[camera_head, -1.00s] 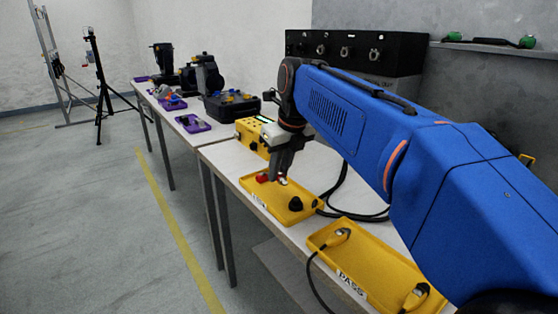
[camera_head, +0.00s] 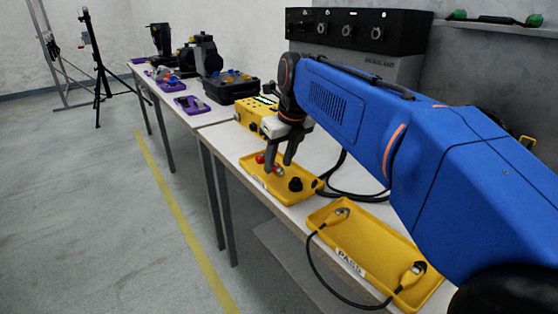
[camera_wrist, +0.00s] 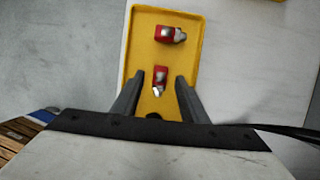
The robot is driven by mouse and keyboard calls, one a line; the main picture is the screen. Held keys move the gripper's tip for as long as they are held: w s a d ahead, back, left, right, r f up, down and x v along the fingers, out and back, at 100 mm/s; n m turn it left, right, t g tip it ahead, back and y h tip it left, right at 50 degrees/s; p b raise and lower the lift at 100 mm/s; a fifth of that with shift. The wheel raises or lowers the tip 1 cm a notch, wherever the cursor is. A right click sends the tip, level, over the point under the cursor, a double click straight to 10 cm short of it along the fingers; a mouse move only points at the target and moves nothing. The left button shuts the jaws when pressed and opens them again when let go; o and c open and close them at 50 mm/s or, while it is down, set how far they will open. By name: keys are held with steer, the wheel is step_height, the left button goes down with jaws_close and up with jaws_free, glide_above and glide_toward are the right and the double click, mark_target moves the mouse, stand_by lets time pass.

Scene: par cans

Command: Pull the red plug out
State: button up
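Two red plugs with silvery metal ends lie in a shallow yellow tray (camera_head: 262,184). In the wrist view, one red plug (camera_wrist: 160,75) sits between and just beyond my gripper's fingers. The other red plug (camera_wrist: 168,34) lies sideways near the tray's far end. In the head view, the far red plug (camera_head: 260,158) shows left of my fingers; the nearer one is partly hidden by them. My gripper (camera_head: 279,167) is above the tray, also seen in the wrist view (camera_wrist: 158,88). Its fingers are apart, with gaps beside the nearer plug. I cannot tell whether either plug is in a socket.
A black knob-like part (camera_head: 295,184) stands in the same tray. A yellow tray marked PASS (camera_head: 371,255) holds a black cable with metal ends. A yellow tester box (camera_head: 250,108) stands behind my gripper. Black cables (camera_head: 350,194) lie to the right.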

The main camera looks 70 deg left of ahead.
steer(key=v, duration=1.7)
steer(key=shift+d+r, duration=0.1)
steer(key=shift+r, duration=0.05)
